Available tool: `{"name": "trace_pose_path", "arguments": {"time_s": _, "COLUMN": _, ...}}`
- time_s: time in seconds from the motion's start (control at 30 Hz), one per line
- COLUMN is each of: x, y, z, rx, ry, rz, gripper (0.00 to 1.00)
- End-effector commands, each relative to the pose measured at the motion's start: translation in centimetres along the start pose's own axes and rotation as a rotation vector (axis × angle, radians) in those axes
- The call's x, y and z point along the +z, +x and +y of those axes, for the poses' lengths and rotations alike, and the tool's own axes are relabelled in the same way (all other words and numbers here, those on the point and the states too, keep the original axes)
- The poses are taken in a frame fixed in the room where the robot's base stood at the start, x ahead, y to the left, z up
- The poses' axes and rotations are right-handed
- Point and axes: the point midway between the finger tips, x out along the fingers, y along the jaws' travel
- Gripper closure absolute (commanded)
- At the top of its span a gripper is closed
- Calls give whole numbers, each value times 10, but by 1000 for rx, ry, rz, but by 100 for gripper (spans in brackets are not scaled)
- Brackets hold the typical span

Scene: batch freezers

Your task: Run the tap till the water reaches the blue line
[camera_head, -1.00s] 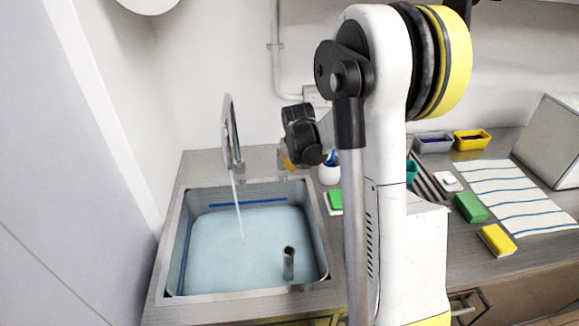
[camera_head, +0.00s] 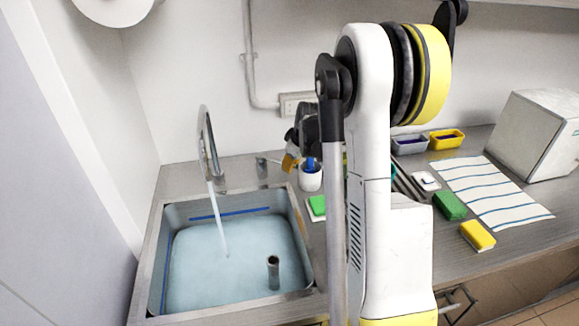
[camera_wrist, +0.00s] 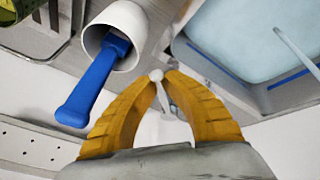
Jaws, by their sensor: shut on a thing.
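The tap (camera_head: 207,145) stands behind the sink (camera_head: 140,290), and a stream of water (camera_head: 220,225) runs from its spout. The water (camera_head: 195,265) in the basin stands a little below the blue line (camera_head: 230,214) on the back wall. My gripper (camera_head: 288,163) is right of the tap's base, partly hidden by my arm. In the wrist view its orange fingers (camera_wrist: 160,78) are closed on the pale knob of the tap lever (camera_wrist: 168,100). The stream and water (camera_wrist: 240,30) also show there.
A white cup (camera_head: 310,180) with a blue-handled tool stands close beside my gripper. A green sponge (camera_head: 317,206) lies right of the sink. An upright pipe (camera_head: 273,270) stands in the water. Sponges, a striped cloth (camera_head: 495,190) and bins are farther right.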

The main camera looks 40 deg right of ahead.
Motion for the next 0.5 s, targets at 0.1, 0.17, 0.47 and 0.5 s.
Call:
{"name": "trace_pose_path", "arguments": {"time_s": 0.1, "x": 0, "y": 0, "z": 0, "rx": 0, "ry": 0, "rz": 0, "gripper": 100}}
{"name": "trace_pose_path", "arguments": {"time_s": 0.17, "x": 0, "y": 0, "z": 0, "rx": 0, "ry": 0, "rz": 0, "gripper": 100}}
{"name": "trace_pose_path", "arguments": {"time_s": 0.47, "x": 0, "y": 0, "z": 0, "rx": 0, "ry": 1, "rz": 0, "gripper": 65}}
{"name": "trace_pose_path", "arguments": {"time_s": 0.5, "x": 0, "y": 0, "z": 0, "rx": 0, "ry": 1, "rz": 0, "gripper": 65}}
